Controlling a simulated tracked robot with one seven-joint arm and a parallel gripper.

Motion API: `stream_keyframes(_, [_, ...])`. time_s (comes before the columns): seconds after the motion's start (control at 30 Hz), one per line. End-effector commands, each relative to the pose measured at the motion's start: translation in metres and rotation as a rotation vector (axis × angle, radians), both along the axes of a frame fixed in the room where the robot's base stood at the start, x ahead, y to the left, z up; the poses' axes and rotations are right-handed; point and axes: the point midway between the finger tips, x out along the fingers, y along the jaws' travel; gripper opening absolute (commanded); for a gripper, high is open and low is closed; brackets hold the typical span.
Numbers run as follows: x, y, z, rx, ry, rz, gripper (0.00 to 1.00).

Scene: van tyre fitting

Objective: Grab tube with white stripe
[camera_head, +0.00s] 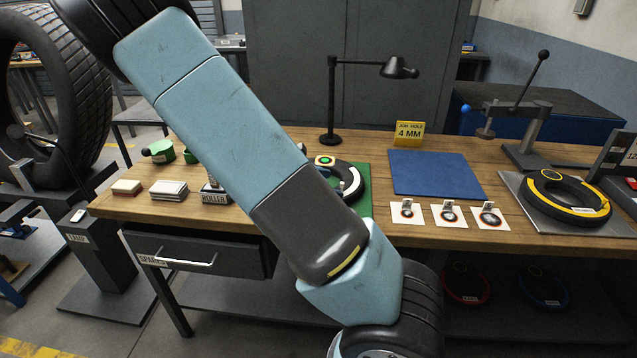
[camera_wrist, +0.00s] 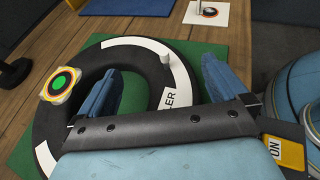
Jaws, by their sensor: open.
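The black tube with white stripe (camera_wrist: 126,64) lies flat on a green mat (camera_wrist: 215,60) in the wrist view. White bands, one with dark lettering partly covered, run along its top, and a short pale valve stem (camera_wrist: 165,60) stands near the far side. In the head view the tube (camera_head: 359,184) is partly hidden behind my arm. My gripper (camera_wrist: 160,70) is open over the tube, its two blue fingers apart and nothing held. The left finger overlaps the tube's left part in the picture; contact cannot be told.
A pale block with a green disc (camera_wrist: 60,82) sits at the tube's left edge. A blue mat (camera_head: 435,173), white cards with small rings (camera_head: 448,214) and a yellow-striped tube (camera_head: 565,197) are to the right. A black lamp (camera_head: 333,105) stands behind. Red and blue-marked tubes lie under the bench.

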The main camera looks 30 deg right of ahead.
Motion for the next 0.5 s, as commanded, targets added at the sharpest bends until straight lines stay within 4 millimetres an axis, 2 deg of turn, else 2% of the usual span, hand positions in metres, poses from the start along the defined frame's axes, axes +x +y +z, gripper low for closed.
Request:
stream_keyframes(0.2, [-0.006,-0.024,-0.011,-0.003,0.003,-0.002,1.00])
stream_keyframes(0.5, [-0.007,-0.028,-0.013,-0.001,0.000,0.000,1.00])
